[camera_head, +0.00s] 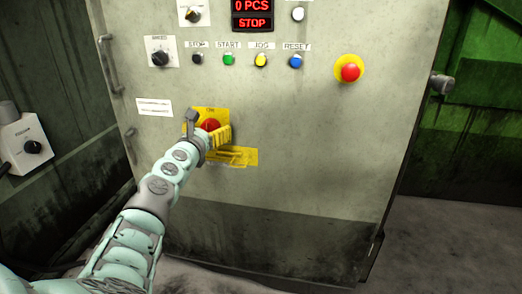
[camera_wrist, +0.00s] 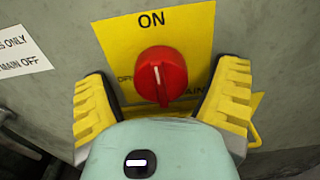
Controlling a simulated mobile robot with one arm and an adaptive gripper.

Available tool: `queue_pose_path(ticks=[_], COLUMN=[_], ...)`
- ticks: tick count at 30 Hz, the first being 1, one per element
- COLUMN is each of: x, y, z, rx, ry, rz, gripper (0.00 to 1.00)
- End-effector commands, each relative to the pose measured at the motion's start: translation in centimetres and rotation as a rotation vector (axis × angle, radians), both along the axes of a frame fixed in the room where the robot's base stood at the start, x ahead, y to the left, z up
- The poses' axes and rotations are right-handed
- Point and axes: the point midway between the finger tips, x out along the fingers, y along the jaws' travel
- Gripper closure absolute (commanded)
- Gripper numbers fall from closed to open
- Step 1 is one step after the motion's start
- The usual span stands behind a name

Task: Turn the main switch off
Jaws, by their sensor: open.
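The main switch is a red rotary knob (camera_wrist: 158,76) on a yellow plate (camera_wrist: 122,38) marked ON at the top; "OFF" shows at left, partly covered. Its white mark points up toward ON. My gripper (camera_wrist: 165,72) is open, with one yellow-padded finger on each side of the knob and visible gaps between. It also shows in the head view (camera_head: 206,126), in front of the switch. The lower part of the plate is hidden by my gripper.
Above are a speed dial (camera_head: 160,58), stop (camera_head: 197,58), start (camera_head: 229,59), jog (camera_head: 261,60) and reset (camera_head: 296,61) buttons. A red emergency button (camera_head: 350,72) is at right. The display (camera_head: 253,15) reads 0 PCS, STOP. A handle (camera_head: 108,65) sticks out at left.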

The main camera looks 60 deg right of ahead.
Motion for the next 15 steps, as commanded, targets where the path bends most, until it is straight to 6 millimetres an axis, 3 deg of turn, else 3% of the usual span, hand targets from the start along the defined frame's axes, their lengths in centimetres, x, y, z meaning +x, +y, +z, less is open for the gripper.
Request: queue_pose_path(ticks=[15], x=[0.35], y=[-1.03], z=[0.10], rx=[0.001], ry=[-0.002], rz=[-0.003], gripper=[0.13])
